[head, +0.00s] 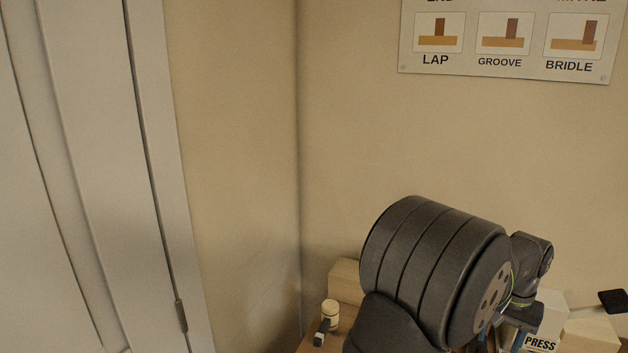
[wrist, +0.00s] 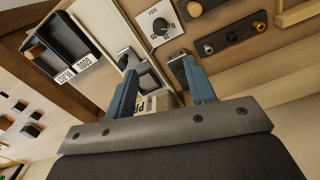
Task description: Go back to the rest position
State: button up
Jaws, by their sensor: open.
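My gripper (wrist: 160,70) shows in the wrist view with its two blue fingers spread apart and nothing held between them. It hangs over the bench, seen at a tilt. In the head view my dark arm fills the lower right and hides most of the gripper and the bench below it.
In the wrist view a black bin (wrist: 68,48) with a white label, a white dial panel (wrist: 172,42) and a dark rail with knobs (wrist: 232,34) lie beyond the fingers. In the head view a pale bottle (head: 330,312) and a PRESS block (head: 541,343) flank my arm.

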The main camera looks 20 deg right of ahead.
notch_tip(320, 180, down, 18)
jog(key=shift+a, duration=0.1)
jog(key=shift+r+m, duration=0.2)
jog(key=shift+m, duration=0.7)
jog(key=m, duration=0.3)
jog(key=shift+m, duration=0.4)
jog(key=m, duration=0.8)
jog(key=shift+m, duration=0.3)
jog(key=m, duration=0.4)
